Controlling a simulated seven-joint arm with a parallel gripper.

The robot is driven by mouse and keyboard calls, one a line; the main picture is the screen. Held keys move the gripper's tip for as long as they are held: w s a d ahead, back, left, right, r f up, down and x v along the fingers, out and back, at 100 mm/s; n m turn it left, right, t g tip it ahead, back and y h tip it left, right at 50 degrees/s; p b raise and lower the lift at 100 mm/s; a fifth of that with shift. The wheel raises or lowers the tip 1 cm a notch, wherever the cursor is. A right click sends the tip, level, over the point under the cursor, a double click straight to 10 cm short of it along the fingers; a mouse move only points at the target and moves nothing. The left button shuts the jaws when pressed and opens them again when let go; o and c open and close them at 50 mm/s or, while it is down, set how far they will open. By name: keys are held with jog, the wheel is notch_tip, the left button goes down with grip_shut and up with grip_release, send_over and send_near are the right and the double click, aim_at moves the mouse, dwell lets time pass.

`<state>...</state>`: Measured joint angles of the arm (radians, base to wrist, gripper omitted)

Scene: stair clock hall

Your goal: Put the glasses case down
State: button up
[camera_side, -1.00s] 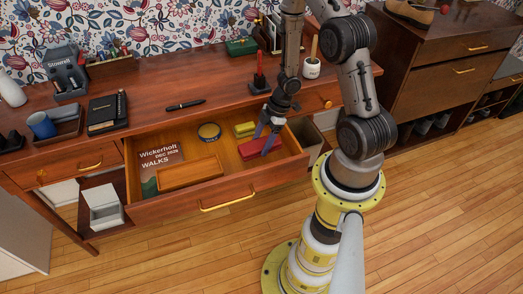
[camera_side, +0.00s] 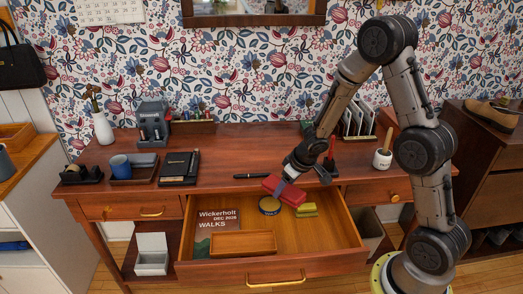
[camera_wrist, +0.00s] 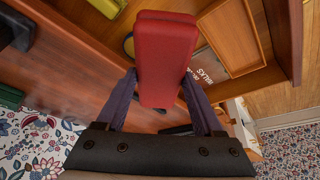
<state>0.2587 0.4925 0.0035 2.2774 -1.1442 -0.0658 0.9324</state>
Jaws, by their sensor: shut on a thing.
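The red glasses case (camera_side: 283,190) is in my gripper (camera_side: 286,180), raised and slightly tilted above the back of the open drawer (camera_side: 335,258). In the side view it hangs just over a round blue-and-yellow tin, apart from the drawer floor as far as I can tell. In the wrist view the case (camera_wrist: 166,50) lies between the two fingers of my gripper (camera_wrist: 158,92), which are shut on its sides. Its long end points away from the wrist. The case hides part of the drawer behind it.
The drawer holds the round tin (camera_side: 269,206), yellow blocks (camera_side: 306,210), a Wickerholt Walks booklet (camera_side: 216,219) and a wooden box (camera_side: 243,243).

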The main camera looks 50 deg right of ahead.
jog(key=d+r+m+g+h, duration=0.1)
jog(key=d+r+m+g, duration=0.4)
jog(key=m, duration=0.8)
jog(key=d+r+m+g+h, duration=0.25)
jog(key=d+r+m, duration=0.3)
jog(key=m, duration=0.75)
jog(key=shift+m+y, duration=0.3)
jog(key=shift+y, duration=0.05)
jog(key=w+d+f, duration=0.2)
jog(key=w+f, duration=0.1)
jog(key=w+d+f, duration=0.2)
jog(key=w+f, duration=0.1)
jog(key=w, duration=0.1)
jog(key=w+d+f, duration=0.2)
jog(key=w, duration=0.2)
jog(key=shift+w+d+f, duration=0.15)
jog(key=shift+w+f, duration=0.1)
jog(key=shift+f, duration=0.15)
jog(key=shift+w+d+f, duration=0.25)
jog(key=shift+w+f, duration=0.2)
jog(key=shift+f, duration=1.6)
jog(key=shift+f, duration=0.2)
